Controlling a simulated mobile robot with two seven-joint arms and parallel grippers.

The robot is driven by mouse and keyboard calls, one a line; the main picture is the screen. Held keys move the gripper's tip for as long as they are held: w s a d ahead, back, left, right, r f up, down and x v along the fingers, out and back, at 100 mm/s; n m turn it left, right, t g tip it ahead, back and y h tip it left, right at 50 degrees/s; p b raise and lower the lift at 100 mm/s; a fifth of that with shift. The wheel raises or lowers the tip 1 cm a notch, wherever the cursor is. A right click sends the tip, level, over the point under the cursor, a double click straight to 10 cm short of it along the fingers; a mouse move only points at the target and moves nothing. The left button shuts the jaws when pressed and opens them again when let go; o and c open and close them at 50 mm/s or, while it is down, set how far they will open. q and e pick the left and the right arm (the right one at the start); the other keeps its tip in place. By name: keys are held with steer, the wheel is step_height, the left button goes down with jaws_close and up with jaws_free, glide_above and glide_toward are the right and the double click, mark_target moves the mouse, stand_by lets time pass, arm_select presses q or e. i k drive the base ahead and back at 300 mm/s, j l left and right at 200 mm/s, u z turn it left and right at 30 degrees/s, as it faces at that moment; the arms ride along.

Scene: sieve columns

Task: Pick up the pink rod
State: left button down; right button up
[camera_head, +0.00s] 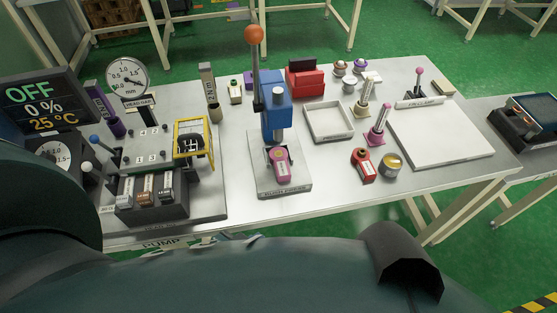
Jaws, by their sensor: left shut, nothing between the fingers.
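My left gripper (235,239) barely shows as small pale parts at the table's front edge, above my dark body. It is shut and empty, well to the left of and in front of the pink rod. Most of it is hidden. My right gripper is not in view.
A blue press (277,112) with a tall orange-knobbed lever holds a pink block (279,165). A shallow white tray (329,138), a red block (363,165) and a yellow-banded jar (391,165) surround the rod. A white board (440,138) lies right. Gauges and a yellow-framed machine (193,124) stand left.

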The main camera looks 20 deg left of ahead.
mark_target(283, 173)
steer(key=k+u, duration=0.15)
steer(key=k, duration=0.35)
steer(key=i+l+u, duration=0.2)
steer(key=l+u, duration=0.2)
steer(key=i+l+u, duration=0.1)
steer(key=l+u, duration=0.2)
steer(key=u, duration=0.15)
steer(key=i+l, duration=0.1)
steer(key=l, duration=0.5)
steer(key=i+l+u, duration=0.15)
steer(key=l, duration=1.1)
steer(key=i+u, duration=0.05)
